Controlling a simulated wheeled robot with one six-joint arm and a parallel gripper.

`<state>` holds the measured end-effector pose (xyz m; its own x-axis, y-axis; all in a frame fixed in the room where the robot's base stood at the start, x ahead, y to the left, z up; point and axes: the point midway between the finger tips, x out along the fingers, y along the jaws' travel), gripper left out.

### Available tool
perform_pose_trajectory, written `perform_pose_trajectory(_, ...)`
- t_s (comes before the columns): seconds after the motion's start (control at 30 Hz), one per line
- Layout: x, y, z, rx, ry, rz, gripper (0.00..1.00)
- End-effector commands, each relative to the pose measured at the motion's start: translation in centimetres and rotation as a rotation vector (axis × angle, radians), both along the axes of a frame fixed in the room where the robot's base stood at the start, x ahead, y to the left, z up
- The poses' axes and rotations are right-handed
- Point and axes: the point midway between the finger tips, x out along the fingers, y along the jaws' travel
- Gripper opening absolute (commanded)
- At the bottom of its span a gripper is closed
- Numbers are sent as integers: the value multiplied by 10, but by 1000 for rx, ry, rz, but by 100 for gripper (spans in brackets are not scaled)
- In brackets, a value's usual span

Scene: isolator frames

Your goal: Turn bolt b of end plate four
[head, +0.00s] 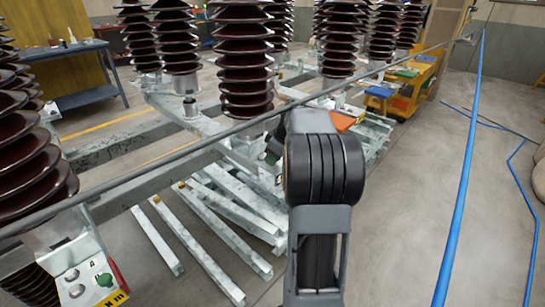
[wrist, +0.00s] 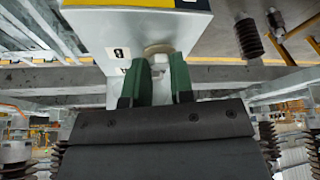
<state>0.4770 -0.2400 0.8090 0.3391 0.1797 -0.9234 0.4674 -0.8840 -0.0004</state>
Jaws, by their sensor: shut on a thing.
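In the wrist view, my gripper (wrist: 162,78) has two green fingers, one on each side of a small pale bolt (wrist: 160,57) under a light grey end plate (wrist: 150,25). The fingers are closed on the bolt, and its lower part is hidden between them. In the head view, my own arm hides the gripper and this bolt. Another end plate (head: 85,280) at the lower left has round grey bolts, a green piece and a small tag that looks like a 4.
Brown ribbed insulators (head: 243,60) stand over the grey steel frame (head: 130,195). A long grey rod (head: 150,163) crosses the view. Loose steel bars (head: 205,240) lie on the floor. A blue hose (head: 463,190) runs along the open floor at right.

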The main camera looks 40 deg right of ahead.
Motion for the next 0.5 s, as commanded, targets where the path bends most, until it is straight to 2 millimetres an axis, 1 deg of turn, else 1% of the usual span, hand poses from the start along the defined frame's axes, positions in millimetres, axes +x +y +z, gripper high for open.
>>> perform_pose_trajectory(0.5,3,-3,2,2,3,484,0)
